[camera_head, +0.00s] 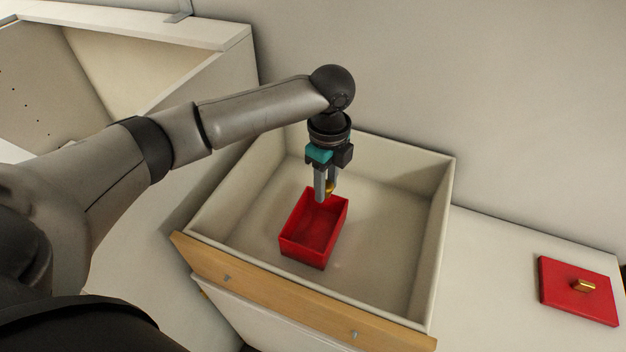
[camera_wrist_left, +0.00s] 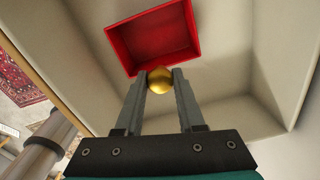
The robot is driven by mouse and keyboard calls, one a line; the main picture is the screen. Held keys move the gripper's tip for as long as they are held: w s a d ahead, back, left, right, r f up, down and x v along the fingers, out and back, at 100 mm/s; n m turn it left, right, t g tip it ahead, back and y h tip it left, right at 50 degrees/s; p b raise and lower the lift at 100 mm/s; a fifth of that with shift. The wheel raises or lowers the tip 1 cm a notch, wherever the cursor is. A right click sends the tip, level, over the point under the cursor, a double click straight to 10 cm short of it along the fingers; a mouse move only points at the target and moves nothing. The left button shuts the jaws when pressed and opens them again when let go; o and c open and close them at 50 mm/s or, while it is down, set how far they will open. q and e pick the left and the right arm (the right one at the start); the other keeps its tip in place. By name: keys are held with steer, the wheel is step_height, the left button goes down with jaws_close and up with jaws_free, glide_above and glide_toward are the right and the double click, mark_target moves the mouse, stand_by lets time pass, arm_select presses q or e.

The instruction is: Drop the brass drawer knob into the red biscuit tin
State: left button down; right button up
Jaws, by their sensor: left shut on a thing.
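The brass drawer knob (camera_wrist_left: 159,80) is a small golden ball between the fingertips of my left gripper (camera_wrist_left: 160,78). The left gripper (camera_head: 326,188) is shut on it and points down above the far end of the red biscuit tin (camera_head: 304,251). In the head view the knob (camera_head: 330,187) shows partly behind a finger. The tin is an open, empty-looking red box inside a drawer; it also shows in the left wrist view (camera_wrist_left: 150,30), just beyond the knob. A red lid (camera_head: 562,297) with a gold handle lies at the right. My right gripper is not in view.
The pale drawer (camera_head: 405,265) has raised walls around the tin and a wooden front (camera_head: 290,285). Its floor is clear around the tin. A white surface (camera_head: 490,250) lies to the right, and an open pale cabinet or box (camera_head: 200,60) stands at the upper left.

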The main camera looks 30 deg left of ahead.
arm_select(q)
steer(key=a+f+m+b, duration=0.1)
steer(key=f+m, duration=0.2)
steer(key=a+f+m+b, duration=0.1)
steer(key=f+m, duration=0.2)
steer(key=a+f+m+b, duration=0.1)
steer(key=f+m, duration=0.2)
steer(key=shift+w+a+f+b, duration=0.15)
steer(key=shift+w+f+b, duration=0.15)
steer(key=shift+w+f, duration=0.1)
stand_by(0.4)
steer(key=shift+c, duration=2.2)
jaws_free()
step_height(320, 180, up, 15)
steer(key=p, duration=0.2)
steer(key=shift+r, duration=0.2)
